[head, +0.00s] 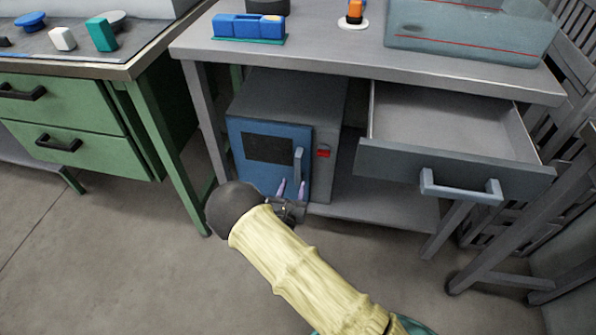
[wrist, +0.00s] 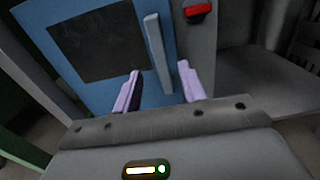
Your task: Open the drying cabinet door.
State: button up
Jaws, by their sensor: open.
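The drying cabinet (head: 290,98) is a grey box on the lower shelf of the grey bench. Its blue door (head: 240,165) is shut and has a dark window (head: 268,149) and a vertical grey handle (head: 298,163) near its right edge. In the wrist view the handle (wrist: 158,52) stands beyond the fingertips, between their lines. My gripper (head: 291,188) is open in front of the lower part of the door, just below the handle. Its two pale purple fingers (wrist: 160,72) show in the wrist view with nothing between them. Whether they touch the door I cannot tell.
A red switch (head: 323,153) sits on the cabinet front, right of the door. An open grey drawer (head: 455,168) juts out to the right above my forearm's side. A green drawer bench (head: 62,120) stands at left. The floor in front is clear.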

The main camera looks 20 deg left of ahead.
aim_at(297, 170)
jog(key=w, duration=0.2)
jog(key=w+b, duration=0.1)
jog(key=w, duration=0.2)
jog(key=w+b, duration=0.1)
jog(key=w, duration=0.2)
jog(key=shift+w+a, duration=0.15)
jog(key=shift+a, duration=0.15)
grip_shut()
